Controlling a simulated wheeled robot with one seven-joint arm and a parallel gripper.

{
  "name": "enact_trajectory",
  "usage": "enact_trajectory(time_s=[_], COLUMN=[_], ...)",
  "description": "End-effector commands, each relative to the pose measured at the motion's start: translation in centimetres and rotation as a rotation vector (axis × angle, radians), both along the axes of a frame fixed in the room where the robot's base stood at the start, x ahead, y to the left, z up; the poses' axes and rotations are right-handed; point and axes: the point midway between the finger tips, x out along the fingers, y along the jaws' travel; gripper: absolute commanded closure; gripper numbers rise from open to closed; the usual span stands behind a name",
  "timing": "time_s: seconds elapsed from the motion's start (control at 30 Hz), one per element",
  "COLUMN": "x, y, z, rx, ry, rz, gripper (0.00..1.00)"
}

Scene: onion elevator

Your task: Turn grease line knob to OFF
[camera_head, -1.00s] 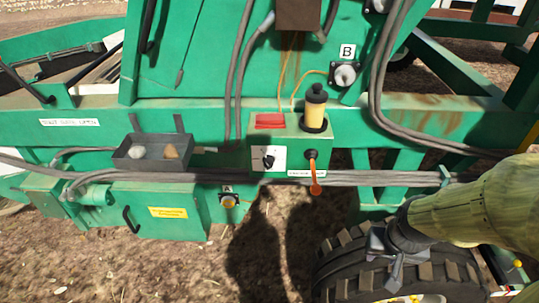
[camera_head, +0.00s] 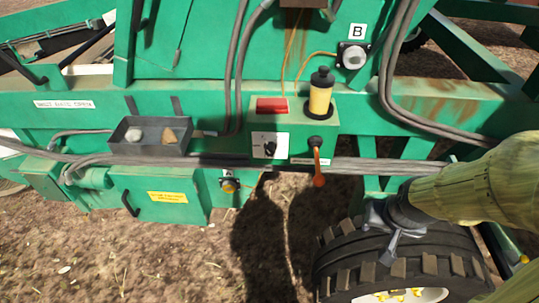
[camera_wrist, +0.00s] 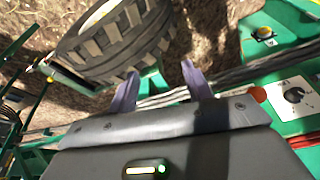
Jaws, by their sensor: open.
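A black knob (camera_head: 270,147) sits on a white plate on the front of a green box (camera_head: 300,130), in the middle of the head view. It also shows at the right edge of the wrist view (camera_wrist: 293,95). The plate's markings are too small to read. An orange-handled lever (camera_head: 318,168) hangs beside it, to the right. My gripper (camera_head: 382,238) is in front of the tyre, to the right of and below the knob and apart from it. In the wrist view its two fingers (camera_wrist: 160,70) are spread, with nothing between them.
A yellow grease cup (camera_head: 320,95) and a red block (camera_head: 272,105) are on top of the box. Grey hoses (camera_head: 385,166) run across below the knob. A big tyre (camera_head: 335,265) is behind my gripper. A grey tray (camera_head: 125,140) with stones hangs at the left.

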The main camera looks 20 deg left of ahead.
Motion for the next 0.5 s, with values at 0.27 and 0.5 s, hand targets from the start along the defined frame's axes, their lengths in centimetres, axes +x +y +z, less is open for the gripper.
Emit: enact_trajectory(time_s=[0.27,0.5], x=[4.2,6.5], y=[7.1,13.2], z=[-3.7,-5.4], rx=[0.086,0.158], ry=[-0.225,-0.438], rz=[0.024,0.023], gripper=[0.5,0.5])
